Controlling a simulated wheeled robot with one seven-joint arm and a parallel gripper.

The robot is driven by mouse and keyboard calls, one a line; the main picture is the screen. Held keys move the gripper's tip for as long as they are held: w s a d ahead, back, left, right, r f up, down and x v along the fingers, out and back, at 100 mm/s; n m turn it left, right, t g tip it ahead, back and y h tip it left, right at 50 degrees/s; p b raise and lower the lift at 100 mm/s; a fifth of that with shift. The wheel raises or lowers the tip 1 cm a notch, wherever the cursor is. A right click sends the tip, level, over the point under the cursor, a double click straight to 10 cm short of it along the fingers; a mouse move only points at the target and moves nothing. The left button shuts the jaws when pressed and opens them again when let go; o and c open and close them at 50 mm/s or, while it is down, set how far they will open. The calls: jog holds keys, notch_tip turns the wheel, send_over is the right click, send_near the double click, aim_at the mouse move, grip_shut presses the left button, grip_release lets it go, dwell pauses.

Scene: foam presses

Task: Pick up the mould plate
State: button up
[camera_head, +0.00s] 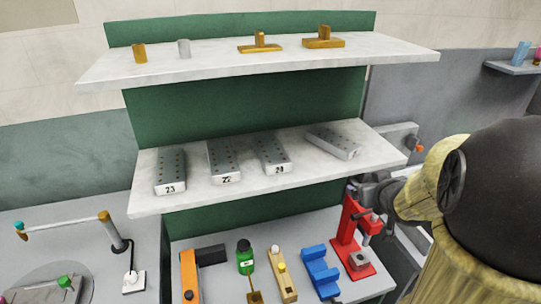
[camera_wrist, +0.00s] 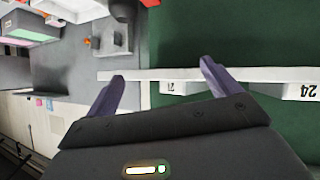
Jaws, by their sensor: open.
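Several grey mould plates lie on the middle shelf: plate 23 (camera_head: 170,170) at the left, plate 22 (camera_head: 224,160), one that reads like 24 (camera_head: 272,155), and an angled plate (camera_head: 333,142) at the right. In the wrist view, which looks upside down, plate 21 (camera_wrist: 182,88) shows just beyond and between my fingers, and plate 24 (camera_wrist: 300,91) is at the right edge. My gripper (camera_wrist: 162,72) is open and empty, apart from the plates. In the head view the arm's end is by the shelf's right end, partly hidden.
The white middle shelf (camera_head: 152,203) has a front edge close to my gripper. The upper shelf (camera_head: 110,72) holds small brass and grey parts. Below stand a red press (camera_head: 349,230), a blue block (camera_head: 320,270) and a green bottle (camera_head: 244,260).

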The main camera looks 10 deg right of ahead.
jog(key=s+a+f+g+y+b, duration=0.1)
jog(key=s+a+f+g, duration=0.7)
jog(key=s+a+f, duration=0.4)
jog(key=s+a, duration=0.2)
jog(key=a, duration=0.1)
jog(key=shift+s+a+m+g+y, duration=0.15)
jog(key=shift+a+m+g+y, duration=0.05)
jog(key=shift+m+g+y, duration=0.2)
